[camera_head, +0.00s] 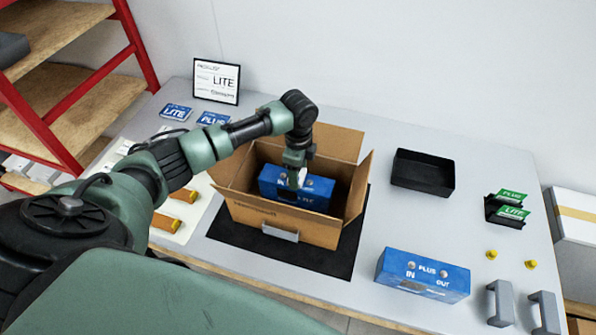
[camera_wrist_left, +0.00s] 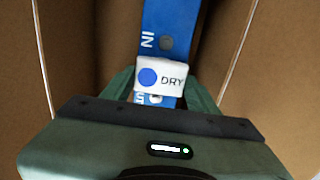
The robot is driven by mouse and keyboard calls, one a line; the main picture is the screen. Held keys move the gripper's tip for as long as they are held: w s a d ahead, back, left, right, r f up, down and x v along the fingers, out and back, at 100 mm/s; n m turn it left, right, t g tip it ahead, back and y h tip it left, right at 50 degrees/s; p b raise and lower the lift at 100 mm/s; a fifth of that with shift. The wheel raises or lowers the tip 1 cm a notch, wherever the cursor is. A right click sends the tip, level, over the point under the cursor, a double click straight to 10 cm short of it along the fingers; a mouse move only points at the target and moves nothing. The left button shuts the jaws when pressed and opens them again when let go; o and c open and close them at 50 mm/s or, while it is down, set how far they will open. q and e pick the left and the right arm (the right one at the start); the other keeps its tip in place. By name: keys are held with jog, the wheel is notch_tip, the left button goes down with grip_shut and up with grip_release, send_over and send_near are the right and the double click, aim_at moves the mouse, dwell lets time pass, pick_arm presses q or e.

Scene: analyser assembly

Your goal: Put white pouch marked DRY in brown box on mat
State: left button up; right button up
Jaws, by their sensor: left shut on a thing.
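The white pouch marked DRY (camera_wrist_left: 160,78) with a blue dot shows in the left wrist view, between the fingers of my left gripper (camera_head: 297,178). My left gripper is shut on it, pointing down into the open brown box (camera_head: 285,223). The pouch (camera_head: 301,177) is partly hidden by the gripper in the head view. It is over a blue analyser unit (camera_head: 316,192) that lies in the box; I cannot tell whether they touch. The box stands on the black mat (camera_head: 340,262) with its flaps open. My right gripper is not in view.
A black tray (camera_head: 422,173), green PLUS and LITE cards (camera_head: 511,203), yellow knobs (camera_head: 531,265) and grey handles (camera_head: 502,303) are on the right. A LITE sign (camera_head: 216,81) stands at the back left.

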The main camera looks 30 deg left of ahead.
pick_arm(q)
jog(key=shift+f, duration=0.25)
dwell(0.6)
jog(key=o, duration=1.4)
notch_tip(320, 180, up, 3)
jog(key=p, duration=0.3)
jog(key=shift+r, duration=0.2)
jog(key=shift+r+p, duration=0.9)
jog(key=shift+r, duration=3.45)
